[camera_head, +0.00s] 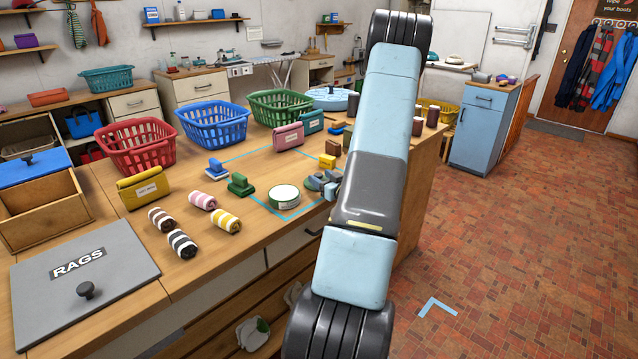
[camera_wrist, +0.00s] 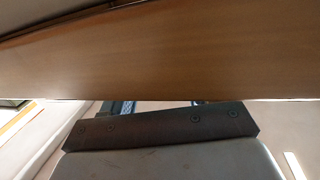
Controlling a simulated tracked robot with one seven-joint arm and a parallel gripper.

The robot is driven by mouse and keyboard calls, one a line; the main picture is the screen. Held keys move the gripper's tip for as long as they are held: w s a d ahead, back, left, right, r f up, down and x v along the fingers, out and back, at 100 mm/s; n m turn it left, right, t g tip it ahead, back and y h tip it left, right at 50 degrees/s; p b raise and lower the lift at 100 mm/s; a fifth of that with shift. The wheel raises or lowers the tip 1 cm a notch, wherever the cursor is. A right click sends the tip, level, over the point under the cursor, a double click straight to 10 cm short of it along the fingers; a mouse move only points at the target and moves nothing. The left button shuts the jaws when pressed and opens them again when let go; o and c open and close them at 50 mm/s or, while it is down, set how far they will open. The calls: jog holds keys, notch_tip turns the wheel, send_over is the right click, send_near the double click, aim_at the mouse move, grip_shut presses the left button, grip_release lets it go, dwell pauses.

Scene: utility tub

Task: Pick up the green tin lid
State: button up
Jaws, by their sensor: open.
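A round green-rimmed piece with a pale labelled top (camera_head: 284,196) lies on the wooden counter in the head view, near the front edge and left of my arm. It looks like the green tin lid. I cannot tell whether it is a lid alone or a whole tin. It does not show in the wrist view. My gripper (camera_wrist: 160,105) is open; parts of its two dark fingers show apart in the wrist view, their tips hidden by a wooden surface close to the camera. In the head view my arm stands in front of the counter's right part, and I cannot clearly make out the gripper.
A green brush (camera_head: 240,185), a blue brush (camera_head: 216,168) and rolled cloths (camera_head: 203,201) lie left of the round piece. Grey pieces (camera_head: 313,183) sit close on its right. Red (camera_head: 137,150), blue (camera_head: 213,128) and green (camera_head: 287,110) baskets stand behind. The right floor is clear.

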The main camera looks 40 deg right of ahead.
jog(key=w, duration=0.2)
jog(key=shift+w+d+f, duration=0.1)
jog(key=shift+w+d, duration=0.05)
jog(key=shift+w, duration=0.15)
jog(key=c, duration=1.1)
